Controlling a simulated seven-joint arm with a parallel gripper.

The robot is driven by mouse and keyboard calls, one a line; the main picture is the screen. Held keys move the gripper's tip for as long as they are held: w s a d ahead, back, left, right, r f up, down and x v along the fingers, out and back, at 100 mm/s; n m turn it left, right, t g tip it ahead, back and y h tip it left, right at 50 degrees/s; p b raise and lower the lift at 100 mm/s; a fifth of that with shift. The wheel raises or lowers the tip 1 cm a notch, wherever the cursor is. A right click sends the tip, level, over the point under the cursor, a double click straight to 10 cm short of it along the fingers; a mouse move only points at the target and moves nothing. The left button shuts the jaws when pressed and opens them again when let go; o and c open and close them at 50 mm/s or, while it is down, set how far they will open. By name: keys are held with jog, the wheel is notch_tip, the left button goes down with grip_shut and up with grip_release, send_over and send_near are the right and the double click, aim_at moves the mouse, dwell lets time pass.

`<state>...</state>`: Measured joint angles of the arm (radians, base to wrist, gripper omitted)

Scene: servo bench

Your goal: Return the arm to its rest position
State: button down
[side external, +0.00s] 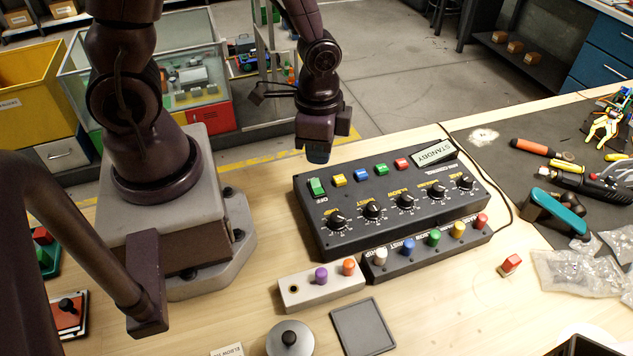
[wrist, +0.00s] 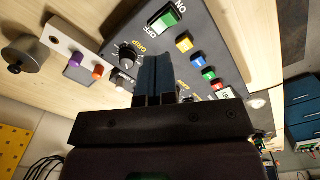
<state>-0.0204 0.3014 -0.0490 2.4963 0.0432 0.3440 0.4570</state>
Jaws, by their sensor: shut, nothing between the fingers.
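My gripper (side external: 318,155) hangs fingers down above the back left edge of the black control box (side external: 345,238). Its dark fingers are together with nothing between them, and they also show in the wrist view (wrist: 153,80). The box carries a green rocker switch (side external: 317,187), which also shows in the wrist view (wrist: 165,20). Yellow, blue, green and red buttons and a row of black knobs are on its face. A small display (side external: 433,152) at its back right reads STANDBY. The fingers appear apart from the box.
In front of the box stand a dark strip with several coloured pegs (side external: 427,252) and a pale block (side external: 322,287) with purple and orange pegs. A grey lidded pot (side external: 290,340) and dark square tray (side external: 363,326) lie nearer. Tools and plastic bags occupy the right side.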

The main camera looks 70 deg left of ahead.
jog(key=shift+s, duration=0.15)
jog(key=s+r+n+t, duration=0.2)
jog(key=r+n, duration=0.1)
jog(key=r, duration=0.8)
jog(key=s+r+n+t, duration=0.2)
jog(key=r+n+t, duration=0.1)
jog(key=r, duration=0.8)
jog(key=shift+s+a+r+t, duration=0.15)
jog(key=shift+a+r+t, duration=0.15)
jog(key=shift+r, duration=0.05)
